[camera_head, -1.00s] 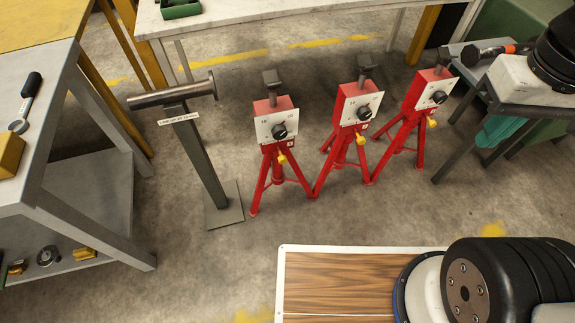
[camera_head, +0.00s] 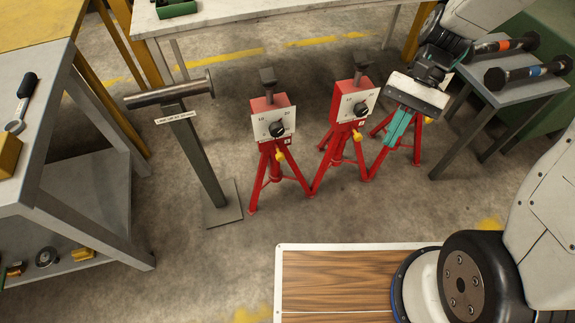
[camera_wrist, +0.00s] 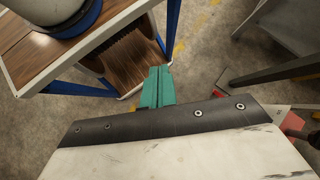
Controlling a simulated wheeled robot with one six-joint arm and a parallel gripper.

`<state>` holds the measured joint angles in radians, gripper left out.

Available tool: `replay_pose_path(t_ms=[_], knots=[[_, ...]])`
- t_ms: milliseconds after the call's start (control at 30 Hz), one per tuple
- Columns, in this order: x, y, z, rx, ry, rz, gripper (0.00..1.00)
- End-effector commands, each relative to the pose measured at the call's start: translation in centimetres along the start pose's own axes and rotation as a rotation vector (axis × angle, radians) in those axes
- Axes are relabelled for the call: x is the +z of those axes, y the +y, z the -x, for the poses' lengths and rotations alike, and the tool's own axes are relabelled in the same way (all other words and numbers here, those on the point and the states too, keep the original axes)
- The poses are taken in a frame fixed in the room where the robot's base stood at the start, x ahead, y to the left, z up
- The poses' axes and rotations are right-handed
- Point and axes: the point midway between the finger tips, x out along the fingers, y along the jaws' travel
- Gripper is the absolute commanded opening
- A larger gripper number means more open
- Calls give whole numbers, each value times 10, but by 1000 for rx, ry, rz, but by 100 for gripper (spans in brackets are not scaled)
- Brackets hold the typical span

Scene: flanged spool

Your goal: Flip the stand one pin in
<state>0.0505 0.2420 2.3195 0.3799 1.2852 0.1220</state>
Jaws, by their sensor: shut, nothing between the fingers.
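Three red tripod stands stand in a row, each with a white dial plate where it shows: a left stand (camera_head: 262,105), a middle stand (camera_head: 341,92) and a right stand (camera_head: 412,157). Small yellow pins show on the left stand (camera_head: 280,155), middle stand (camera_head: 358,135) and right stand (camera_head: 428,120). My gripper (camera_head: 392,138) hangs in front of the right stand and hides most of its head and dial. Its teal fingers are together and empty, pointing down, also seen in the wrist view (camera_wrist: 158,86). Contact with the stand cannot be told. The stand numbers are too small to read.
A grey post with a horizontal bar (camera_head: 170,93) stands left of the stands. A grey table (camera_head: 505,100) with two dumbbells is at right. A white-topped bench (camera_head: 290,18) lies behind, a grey workbench (camera_head: 95,150) at left. Floor before the stands is clear.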

Motion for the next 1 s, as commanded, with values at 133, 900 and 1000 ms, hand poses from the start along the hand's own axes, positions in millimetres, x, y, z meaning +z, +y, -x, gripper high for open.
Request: replay_pose_path(t_ms=[133, 900, 1000], knots=[[-29, -16, -20, -66, -120, -118, 0], [-189, -82, -162, -393, -729, -893, 0], [-211, -86, -187, -434, -813, -1011, 0]])
